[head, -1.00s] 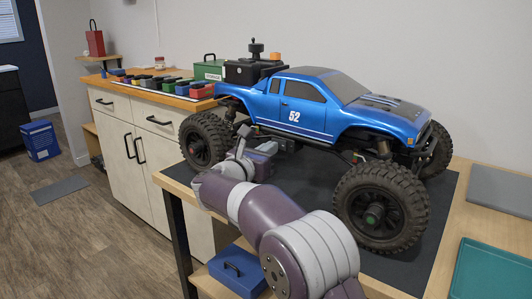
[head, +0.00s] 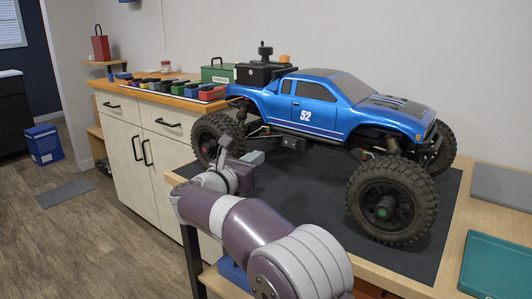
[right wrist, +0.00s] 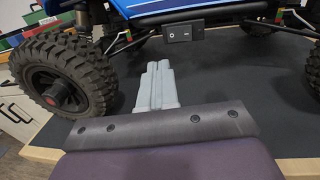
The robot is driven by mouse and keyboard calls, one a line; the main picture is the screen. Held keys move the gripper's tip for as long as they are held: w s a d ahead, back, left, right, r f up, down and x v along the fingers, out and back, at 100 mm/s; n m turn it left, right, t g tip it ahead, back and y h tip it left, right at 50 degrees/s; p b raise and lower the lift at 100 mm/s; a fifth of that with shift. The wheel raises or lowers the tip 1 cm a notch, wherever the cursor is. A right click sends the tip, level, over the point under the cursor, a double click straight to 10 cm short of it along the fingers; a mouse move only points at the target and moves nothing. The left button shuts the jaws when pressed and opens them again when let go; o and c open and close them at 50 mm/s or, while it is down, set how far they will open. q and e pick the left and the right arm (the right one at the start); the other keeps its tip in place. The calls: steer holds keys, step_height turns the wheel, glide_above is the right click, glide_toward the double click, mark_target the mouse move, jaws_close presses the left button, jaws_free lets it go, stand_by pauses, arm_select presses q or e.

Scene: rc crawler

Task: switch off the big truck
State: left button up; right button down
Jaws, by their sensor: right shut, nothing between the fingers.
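The big truck (head: 330,105) is a blue crawler with number 52 and large black tyres, standing on a dark mat. It also shows in part in the right wrist view (right wrist: 165,10). A small black box with a rocker switch (right wrist: 182,31) hangs under its side sill; in the head view the box (head: 293,142) is small and the rocker's position cannot be told. My right gripper (head: 256,158) is shut and empty, beside the truck near its rear wheel, apart from the switch box. Its closed grey fingers (right wrist: 158,68) point toward the truck's underside. My left gripper is not in view.
The dark mat (head: 300,200) has free room in front of the truck. A grey pad (head: 500,187) and a teal tray (head: 498,264) lie at the right. A counter (head: 150,98) with small coloured blocks and a green box (head: 215,74) stands behind left.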

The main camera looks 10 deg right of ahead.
steer(key=s+a, duration=0.2)
steer(key=a, duration=0.2)
steer(key=shift+s+a+r+p, duration=0.2)
steer(key=shift+s+a+p, duration=0.1)
steer(key=shift+s, duration=0.1)
